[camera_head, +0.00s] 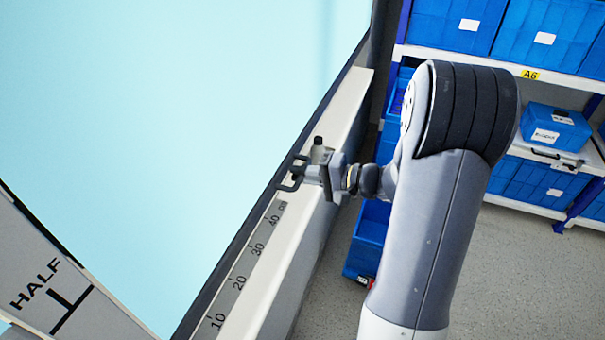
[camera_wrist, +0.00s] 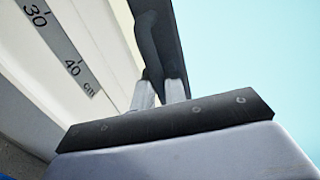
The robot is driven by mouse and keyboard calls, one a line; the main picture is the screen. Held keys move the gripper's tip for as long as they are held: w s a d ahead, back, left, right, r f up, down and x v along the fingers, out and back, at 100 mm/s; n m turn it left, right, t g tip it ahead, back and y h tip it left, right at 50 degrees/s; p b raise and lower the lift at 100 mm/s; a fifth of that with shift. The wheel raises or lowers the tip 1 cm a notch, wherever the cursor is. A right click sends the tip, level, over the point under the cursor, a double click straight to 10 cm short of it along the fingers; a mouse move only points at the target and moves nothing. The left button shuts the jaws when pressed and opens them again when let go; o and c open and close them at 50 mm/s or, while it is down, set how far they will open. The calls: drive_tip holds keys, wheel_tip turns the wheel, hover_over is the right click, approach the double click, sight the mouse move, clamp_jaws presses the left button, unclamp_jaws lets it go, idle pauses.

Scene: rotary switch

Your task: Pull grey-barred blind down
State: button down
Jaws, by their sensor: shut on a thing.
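In the head view my gripper (camera_head: 310,173) is at the far part of a ruled white strip, beside the edge of a light blue pane (camera_head: 190,90). A dark grey, hook-shaped handle (camera_head: 287,187) shows at its tip. In the wrist view my two pale fingers (camera_wrist: 160,94) are close together and shut on what looks like this dark handle (camera_wrist: 150,45). A dark grey bar (camera_wrist: 170,30) runs next to it along the pane. The contact itself is partly hidden. I cannot clearly make out the blind's fabric.
The white strip (camera_head: 270,285) carries a cm scale (camera_head: 240,282); its 30 and 40 marks show in the wrist view. A grey panel marked HALF (camera_head: 35,285) is at lower left. Blue bins (camera_head: 555,130) fill shelves at right, over open grey floor (camera_head: 510,270).

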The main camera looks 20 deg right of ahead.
wheel_tip(320, 180, down, 6)
drive_tip(key=b, duration=0.8)
drive_tip(key=shift+s+r, duration=0.1)
drive_tip(key=shift+r, duration=0.15)
drive_tip(key=shift+f, duration=0.1)
drive_tip(key=c, duration=1.5)
unclamp_jaws()
drive_tip(key=b+v, duration=0.1)
drive_tip(key=v, duration=0.9)
drive_tip(key=shift+s+d, duration=0.25)
drive_tip(key=shift+d, duration=0.05)
